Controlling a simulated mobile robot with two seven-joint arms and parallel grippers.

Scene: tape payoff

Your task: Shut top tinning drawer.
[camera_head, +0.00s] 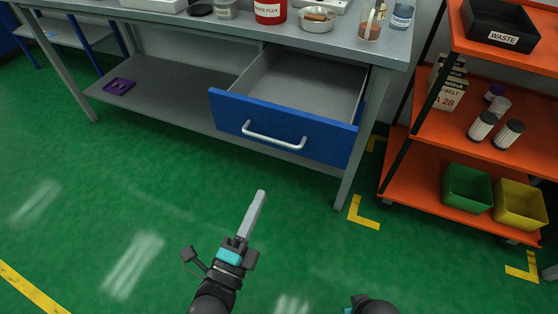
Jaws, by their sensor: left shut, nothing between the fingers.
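The drawer (282,127) under the workbench is pulled out. It has a blue front, a pale curved bar handle and a grey inside that looks empty. My left gripper (261,193) is shut and empty, in front of and below the drawer, apart from the handle. Its fingers point up toward the drawer front. Of my right arm only a dark part with a teal band shows at the bottom edge. My right gripper's fingers are not in view.
The grey workbench (345,40) carries a red waste flux tub (270,11), a metal bowl (317,20) and jars. Its lower shelf holds a purple tray (119,86). An orange shelf rack (430,200) stands close on the right, with green (466,188) and yellow (519,206) bins. The green floor in front is clear.

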